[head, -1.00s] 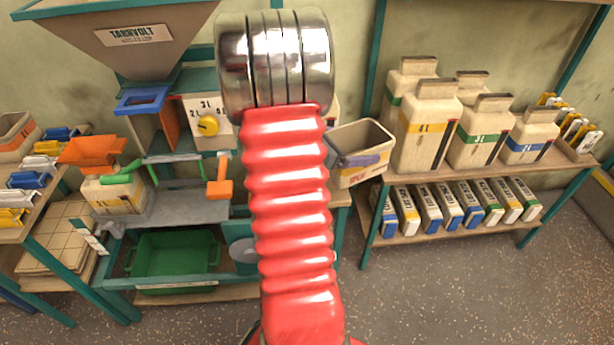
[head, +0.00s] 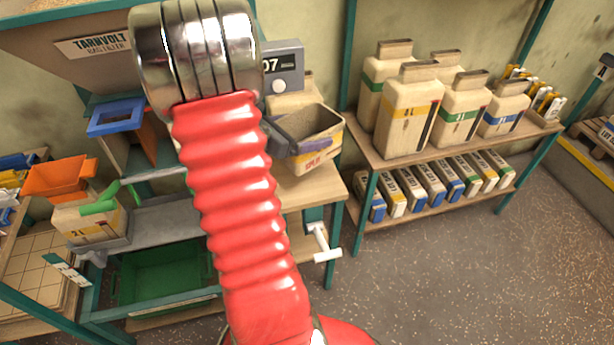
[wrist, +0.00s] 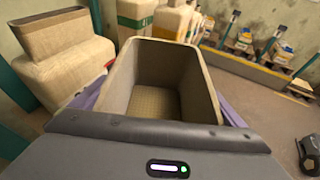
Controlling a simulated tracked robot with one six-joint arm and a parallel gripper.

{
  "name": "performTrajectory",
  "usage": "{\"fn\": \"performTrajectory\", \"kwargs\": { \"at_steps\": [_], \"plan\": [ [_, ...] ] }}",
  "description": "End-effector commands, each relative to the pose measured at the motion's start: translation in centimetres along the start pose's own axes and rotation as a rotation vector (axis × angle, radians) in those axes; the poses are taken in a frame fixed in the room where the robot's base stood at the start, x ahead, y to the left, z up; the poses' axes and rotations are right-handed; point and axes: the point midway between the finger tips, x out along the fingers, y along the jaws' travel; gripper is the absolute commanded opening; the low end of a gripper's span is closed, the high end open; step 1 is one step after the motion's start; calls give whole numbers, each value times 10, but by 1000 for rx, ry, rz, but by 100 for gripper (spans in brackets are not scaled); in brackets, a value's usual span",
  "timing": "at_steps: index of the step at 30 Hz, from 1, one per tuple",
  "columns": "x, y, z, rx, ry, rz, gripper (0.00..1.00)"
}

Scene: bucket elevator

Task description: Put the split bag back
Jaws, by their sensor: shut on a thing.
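The split bag (head: 313,165) is a beige, open-topped box shape with a red SPLIT mark on its front. My gripper (head: 300,143) is shut on it, a purple finger lying along its near side. In the wrist view the split bag (wrist: 150,100) is upright in front of the gripper's dark body, with purple finger parts on both sides. Its inside looks tan at the bottom. In the head view it is in front of a pale bag and above or at the bench; I cannot tell whether it touches.
A display reading 07 (head: 281,70) stands behind the split bag. A wooden shelf (head: 375,150) at right holds several large bags on top and small packs below. The hopper (head: 95,50), orange funnel (head: 60,177) and green tray (head: 160,275) are at left. Floor at lower right is clear.

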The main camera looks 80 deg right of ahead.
Motion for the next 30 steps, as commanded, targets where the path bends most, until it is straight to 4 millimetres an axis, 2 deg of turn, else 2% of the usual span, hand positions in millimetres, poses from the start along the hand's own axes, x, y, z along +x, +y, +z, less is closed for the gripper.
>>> {"fn": "performTrajectory", "kwargs": {
  "at_steps": [5,16,30],
  "plan": [
    [4,-1,-7,-2,0,-3,31],
    [19,-2,-50,-1,0,-5,31],
    [22,-2,-57,1,-1,-5,31]
  ]
}}
